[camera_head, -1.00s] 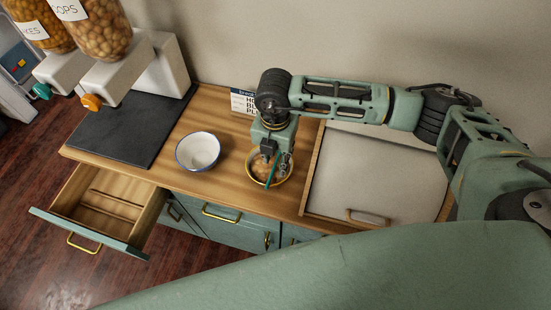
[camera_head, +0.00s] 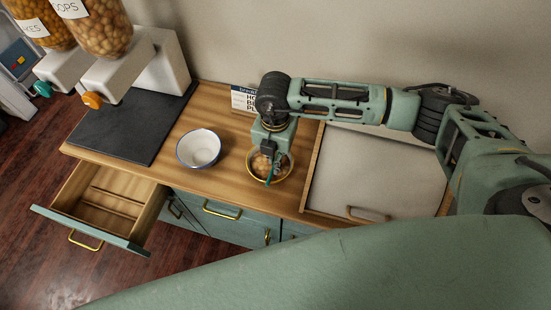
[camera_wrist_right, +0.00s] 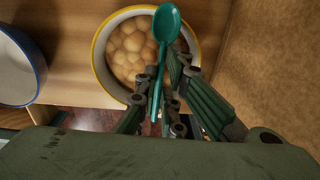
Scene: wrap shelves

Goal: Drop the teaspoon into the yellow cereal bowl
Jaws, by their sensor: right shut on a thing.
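The teal teaspoon (camera_wrist_right: 167,28) is held by my right gripper (camera_wrist_right: 164,78), which is shut on it. The spoon's rounded end points away from the gripper, across the yellow-rimmed cereal bowl in the wrist view. The yellow cereal bowl (camera_wrist_right: 97,62) holds round tan cereal. In the head view the bowl (camera_head: 291,166) stands on the wooden counter, partly hidden by my right gripper (camera_head: 270,168) directly above it. A small part of the teaspoon (camera_head: 269,180) shows there. I cannot tell whether the spoon touches the cereal. My left gripper is not in view.
A white bowl with a blue rim (camera_head: 198,150) stands to the left. A wooden-edged tray or board (camera_head: 350,180) lies to the right. Cereal dispensers (camera_head: 105,35) stand by a dark mat (camera_head: 125,130). A drawer (camera_head: 100,205) is open at the lower left.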

